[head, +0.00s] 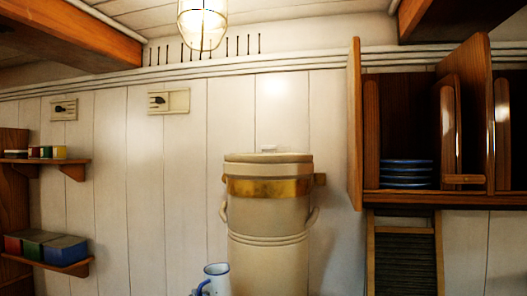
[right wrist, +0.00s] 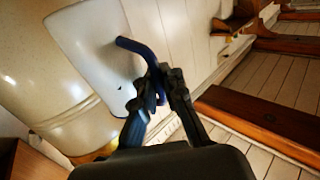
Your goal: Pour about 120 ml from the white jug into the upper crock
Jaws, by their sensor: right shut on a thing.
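The white jug (head: 217,283) with a blue rim shows at the bottom edge of the head view, left of the crock and roughly upright. Its lower part is cut off and its contents cannot be made out. In the right wrist view the jug's white body (right wrist: 88,55) is close, with the blue handle between my fingers. My right gripper (right wrist: 160,92) is shut on that handle. The upper crock (head: 268,212) is tall and cream, with a brass band and side handles. A lid (head: 268,157) covers its top. My left gripper is not in view.
A wooden wall cupboard (head: 354,130) with an open door and blue plates (head: 406,174) stands right of the crock. A washboard-like panel (head: 404,255) hangs below it. Shelves with tins (head: 55,248) are at the left. A lamp (head: 202,24) hangs above.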

